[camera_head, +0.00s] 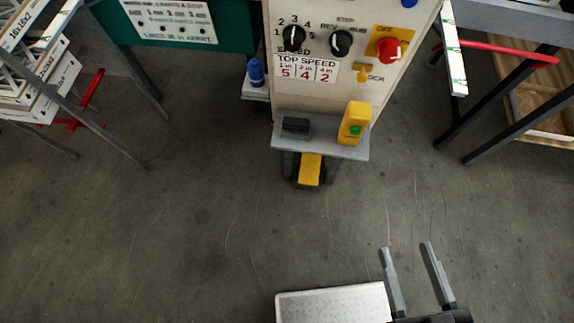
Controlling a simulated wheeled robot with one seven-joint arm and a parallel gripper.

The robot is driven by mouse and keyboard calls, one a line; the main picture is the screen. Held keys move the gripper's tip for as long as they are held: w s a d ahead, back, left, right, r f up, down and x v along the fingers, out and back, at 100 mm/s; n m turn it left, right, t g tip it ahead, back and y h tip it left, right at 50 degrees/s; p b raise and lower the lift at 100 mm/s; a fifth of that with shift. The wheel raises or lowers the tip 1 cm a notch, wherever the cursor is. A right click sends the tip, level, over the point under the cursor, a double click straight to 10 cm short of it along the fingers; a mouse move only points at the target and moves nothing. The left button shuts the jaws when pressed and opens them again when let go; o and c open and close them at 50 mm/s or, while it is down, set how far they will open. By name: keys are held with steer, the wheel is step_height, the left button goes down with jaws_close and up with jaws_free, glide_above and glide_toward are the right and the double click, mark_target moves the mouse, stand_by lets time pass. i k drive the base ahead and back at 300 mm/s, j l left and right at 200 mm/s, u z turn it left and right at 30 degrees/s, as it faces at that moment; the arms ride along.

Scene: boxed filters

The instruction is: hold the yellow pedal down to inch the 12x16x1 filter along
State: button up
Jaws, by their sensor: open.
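The yellow pedal (310,169) sits low under the grey shelf of the control cabinet, near the floor. Its black base shows around it. My gripper (404,246) is at the bottom right with its two grey fingers spread apart and nothing between them. It is in front of the pedal and to its right, well apart from it. White boxed filters stand on a rack (45,85) at the far left, one marked 16x16x2. A white box edge (453,45) shows at the upper right; I cannot read a 12x16x1 label on it.
The cabinet (345,20) has black knobs, a red switch (389,50) and a speed chart. Its shelf (330,150) holds a yellow device (355,122) and a black block (296,126). A blue bottle (256,72) stands at left. Red bars and table legs flank both sides. The middle floor is clear.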

mark_target(310, 167)
steer(key=i+l+u, duration=0.1)
steer(key=i+l, duration=0.8)
steer(key=u, duration=1.9)
steer(key=i+l, duration=0.05)
